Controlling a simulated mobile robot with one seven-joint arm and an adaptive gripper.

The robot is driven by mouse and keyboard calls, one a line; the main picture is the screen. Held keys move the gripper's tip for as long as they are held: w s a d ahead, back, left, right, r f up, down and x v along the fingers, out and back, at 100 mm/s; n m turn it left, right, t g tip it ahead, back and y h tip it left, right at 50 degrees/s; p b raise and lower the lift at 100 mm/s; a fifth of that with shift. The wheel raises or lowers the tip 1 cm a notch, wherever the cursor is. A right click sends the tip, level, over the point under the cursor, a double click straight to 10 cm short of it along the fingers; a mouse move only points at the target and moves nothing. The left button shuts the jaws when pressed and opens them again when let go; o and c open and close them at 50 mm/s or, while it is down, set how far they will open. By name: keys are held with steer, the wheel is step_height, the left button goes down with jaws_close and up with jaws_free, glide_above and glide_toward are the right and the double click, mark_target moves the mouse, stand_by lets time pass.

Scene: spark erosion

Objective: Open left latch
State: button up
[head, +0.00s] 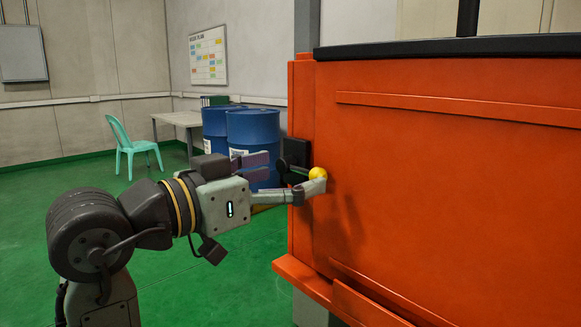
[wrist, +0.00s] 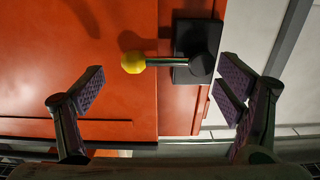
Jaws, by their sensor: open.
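The left latch has a black mounting plate (head: 294,153) at the left edge of the orange machine front (head: 440,170), and a lever ending in a yellow knob (head: 317,173). In the wrist view, the black plate (wrist: 190,74) straddles the panel's edge, and the lever points left to the yellow knob (wrist: 133,62). My gripper (head: 290,172) reaches the latch with its fingers spread wide. One fingertip shows just below the knob in the head view. In the wrist view, my gripper (wrist: 163,85) is empty, with knob and plate between the finger lines. Contact cannot be told.
The orange front has a ledge (head: 310,282) along its bottom and a black top edge (head: 450,46). Blue drums (head: 253,135), a table (head: 180,118) and a turquoise chair (head: 130,143) stand farther back. The green floor (head: 30,220) at left is clear.

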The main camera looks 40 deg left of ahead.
steer(key=shift+w+d, duration=0.1)
steer(key=shift+w, duration=0.55)
steer(key=shift+c, duration=0.5)
